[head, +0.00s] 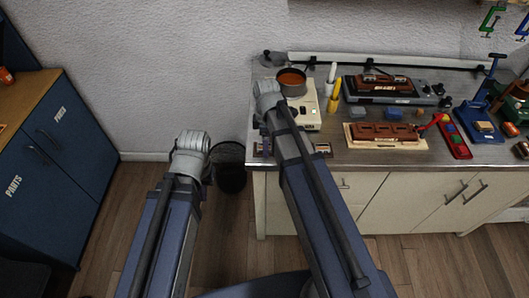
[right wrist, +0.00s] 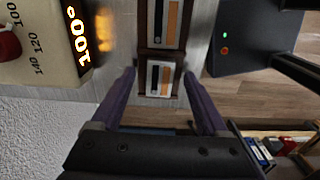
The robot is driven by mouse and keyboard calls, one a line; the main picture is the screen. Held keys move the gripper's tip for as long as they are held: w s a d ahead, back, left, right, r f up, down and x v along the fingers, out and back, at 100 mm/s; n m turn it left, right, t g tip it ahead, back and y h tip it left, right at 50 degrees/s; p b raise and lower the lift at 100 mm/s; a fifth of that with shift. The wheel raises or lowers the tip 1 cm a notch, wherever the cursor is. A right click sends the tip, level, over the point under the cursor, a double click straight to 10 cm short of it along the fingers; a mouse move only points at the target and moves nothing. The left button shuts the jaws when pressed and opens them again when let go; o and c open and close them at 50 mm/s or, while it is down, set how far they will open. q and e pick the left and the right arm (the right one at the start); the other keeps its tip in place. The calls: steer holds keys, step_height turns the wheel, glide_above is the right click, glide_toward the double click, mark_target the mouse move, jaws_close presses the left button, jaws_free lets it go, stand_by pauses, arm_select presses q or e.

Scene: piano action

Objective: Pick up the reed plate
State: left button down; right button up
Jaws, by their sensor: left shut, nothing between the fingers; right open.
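In the right wrist view, a dark brown holder (right wrist: 160,51) has two openings. Each holds a pale plate with narrow orange and dark strips; the nearer plate (right wrist: 161,79) looks like a reed plate, though I cannot tell which plate is meant. My right gripper (right wrist: 160,74) is open, its purple fingers on either side of the holder's near end, with nothing gripped. In the head view, my right wrist partly hides the small trays at the bench's front edge, one showing (head: 323,150). My left gripper (head: 204,184) is shut and empty, over the floor left of the bench, mostly hidden by its wrist.
On the bench stand a cream heater unit (head: 308,118) with a pot (head: 292,82), white and yellow bottles (head: 333,95), a brown block on a pale board (head: 385,137) and a red tray (head: 453,138). A black bin (head: 230,172) stands on the floor. A blue cabinet (head: 55,165) is left.

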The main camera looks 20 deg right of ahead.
jaws_close()
stand_by(0.7)
